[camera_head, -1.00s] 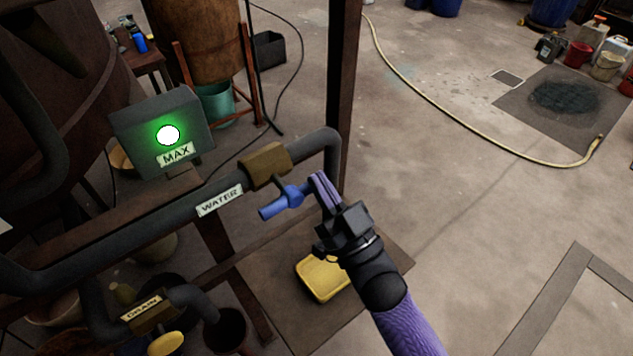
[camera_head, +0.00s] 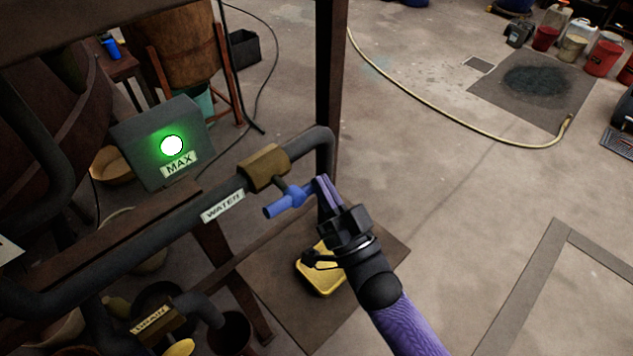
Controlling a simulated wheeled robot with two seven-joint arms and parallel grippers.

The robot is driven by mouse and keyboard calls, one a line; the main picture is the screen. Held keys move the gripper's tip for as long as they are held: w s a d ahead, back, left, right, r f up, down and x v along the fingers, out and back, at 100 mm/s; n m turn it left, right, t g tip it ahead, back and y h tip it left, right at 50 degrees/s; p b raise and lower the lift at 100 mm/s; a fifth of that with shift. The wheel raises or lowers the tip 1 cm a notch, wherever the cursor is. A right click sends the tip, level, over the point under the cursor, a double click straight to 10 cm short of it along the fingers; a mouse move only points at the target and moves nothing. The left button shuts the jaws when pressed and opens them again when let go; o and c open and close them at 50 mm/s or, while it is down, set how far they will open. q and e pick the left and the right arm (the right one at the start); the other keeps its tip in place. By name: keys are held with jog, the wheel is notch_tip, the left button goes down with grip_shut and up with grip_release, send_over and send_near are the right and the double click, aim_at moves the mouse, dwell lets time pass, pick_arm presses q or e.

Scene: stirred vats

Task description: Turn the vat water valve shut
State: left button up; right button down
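The water valve has a brass-coloured body (camera_head: 264,168) on a dark pipe, with a WATER label (camera_head: 222,206) beside it. A box with a lit green lamp (camera_head: 171,146) and a MAX label stands behind the pipe. My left gripper is out of view.
A dark post (camera_head: 328,90) rises right behind the pipe's bend. Below is the drain valve (camera_head: 158,320) with a yellow handle. A yellow tray (camera_head: 322,278) lies on a floor mat under my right arm. The floor to the right is mostly clear; a hose (camera_head: 430,112) crosses it.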

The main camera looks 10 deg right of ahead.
jog(key=f+m+h+p, duration=0.1)
jog(key=m+h, duration=0.1)
jog(key=m, duration=0.2)
jog(key=a+f+m+g+h+p, duration=0.1)
jog(key=m+h, duration=0.2)
jog(key=m, duration=0.2)
jog(key=s+f+m+h+p, duration=0.1)
jog(key=m+h+p, duration=0.1)
jog(key=m, duration=0.2)
jog(key=shift+s+a+f+g+h, duration=0.1)
jog(key=shift+a+f+g+h, duration=0.2)
jog(key=shift+a+g, duration=0.1)
jog(key=shift+s+a+f, duration=0.15)
dwell(0.5)
dwell(0.4)
